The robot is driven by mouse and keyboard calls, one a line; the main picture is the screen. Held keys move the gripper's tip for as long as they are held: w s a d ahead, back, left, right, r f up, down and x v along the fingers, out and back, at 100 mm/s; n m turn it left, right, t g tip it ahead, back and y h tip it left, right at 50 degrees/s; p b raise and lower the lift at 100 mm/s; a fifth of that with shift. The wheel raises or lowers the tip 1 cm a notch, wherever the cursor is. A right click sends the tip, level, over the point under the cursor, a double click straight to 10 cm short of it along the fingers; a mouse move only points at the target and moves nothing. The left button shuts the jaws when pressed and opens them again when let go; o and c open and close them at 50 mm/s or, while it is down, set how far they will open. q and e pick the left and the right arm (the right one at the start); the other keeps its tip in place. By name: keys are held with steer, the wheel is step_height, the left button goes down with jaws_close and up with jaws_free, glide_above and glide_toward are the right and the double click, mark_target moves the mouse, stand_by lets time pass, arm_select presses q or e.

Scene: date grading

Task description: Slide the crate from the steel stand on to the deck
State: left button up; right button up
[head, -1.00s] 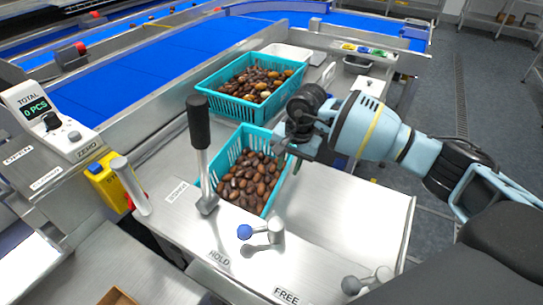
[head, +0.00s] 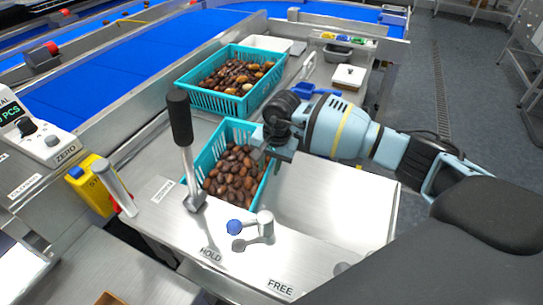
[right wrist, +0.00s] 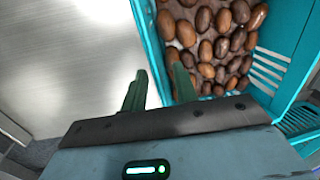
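The near teal crate (head: 209,154), full of brown dates, stands on steel behind the black-handled lever. It also fills the upper right of the right wrist view (right wrist: 152,35). My right gripper (head: 276,150) is at the crate's right wall. In the right wrist view its two fingers (right wrist: 158,82) stand apart, one outside the wall and one inside; a gap shows, so it looks open around the wall. A bare steel surface (head: 335,205) lies right of the crate. I cannot tell by sight which steel part is the stand and which the deck. My left gripper is not in view.
A second teal crate of dates (head: 205,97) stands behind. The black-handled lever (head: 181,125) rises close in front of the near crate. A blue-knobbed clamp handle (head: 250,226) sits between the HOLD and FREE labels. A blue conveyor (head: 110,85) runs at the left.

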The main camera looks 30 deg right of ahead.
steer(key=shift+w+a+f, duration=0.1)
steer(key=shift+f, duration=0.75)
steer(key=shift+w+a+f, duration=0.1)
steer(key=shift+f, duration=0.75)
jaws_close()
